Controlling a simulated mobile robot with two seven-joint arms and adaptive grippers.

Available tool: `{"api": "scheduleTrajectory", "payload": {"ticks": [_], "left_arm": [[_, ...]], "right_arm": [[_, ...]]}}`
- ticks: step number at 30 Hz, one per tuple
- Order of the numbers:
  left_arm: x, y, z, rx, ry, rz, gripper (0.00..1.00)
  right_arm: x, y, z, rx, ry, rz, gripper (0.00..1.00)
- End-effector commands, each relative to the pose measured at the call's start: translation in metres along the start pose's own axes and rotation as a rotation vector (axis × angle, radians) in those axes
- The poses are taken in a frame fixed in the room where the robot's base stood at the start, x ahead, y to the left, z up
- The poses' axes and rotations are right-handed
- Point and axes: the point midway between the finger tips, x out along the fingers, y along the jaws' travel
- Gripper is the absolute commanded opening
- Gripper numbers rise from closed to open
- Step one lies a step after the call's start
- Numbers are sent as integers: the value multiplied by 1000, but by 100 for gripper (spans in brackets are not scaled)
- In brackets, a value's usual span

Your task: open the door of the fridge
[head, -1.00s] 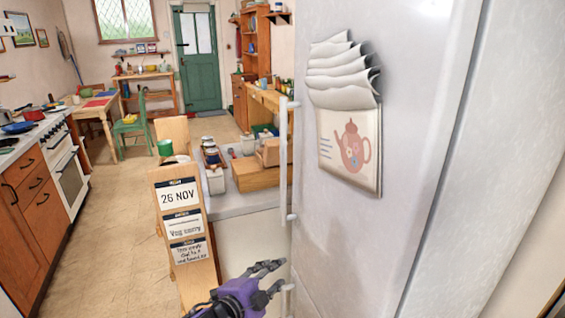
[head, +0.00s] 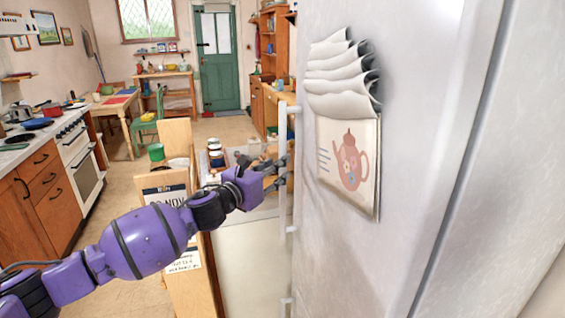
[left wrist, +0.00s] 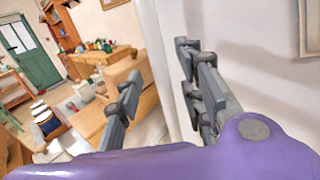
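The fridge (head: 415,110) fills the right of the head view; its pale door looks shut. A white vertical bar handle (head: 283,128) runs along the door's left edge. My right gripper is not in view.
A paper holder with a teapot picture (head: 347,160) is on the fridge door. Open floor (head: 120,180) lies further left.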

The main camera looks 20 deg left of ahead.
Motion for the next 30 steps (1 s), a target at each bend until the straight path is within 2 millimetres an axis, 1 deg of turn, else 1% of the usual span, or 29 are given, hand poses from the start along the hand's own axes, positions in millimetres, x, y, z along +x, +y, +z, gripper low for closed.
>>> {"api": "scheduleTrajectory", "payload": {"ticks": [1,3,7,12,18,19,27,30], "left_arm": [[10,0,2,-2,-2,0,36],[21,-1,2,-3,-2,-1,36],[35,0,0,-2,0,0,36],[43,0,0,-3,0,-1,36],[44,0,0,-3,1,-1,36],[43,0,0,-3,1,-1,34],[43,0,0,-3,1,-1,0],[43,0,0,-3,1,-1,0]], "right_arm": [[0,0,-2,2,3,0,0],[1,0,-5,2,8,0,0],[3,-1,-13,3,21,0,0],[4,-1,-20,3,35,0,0],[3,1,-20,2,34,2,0],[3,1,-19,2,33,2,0],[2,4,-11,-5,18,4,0],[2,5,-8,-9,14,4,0]]}}
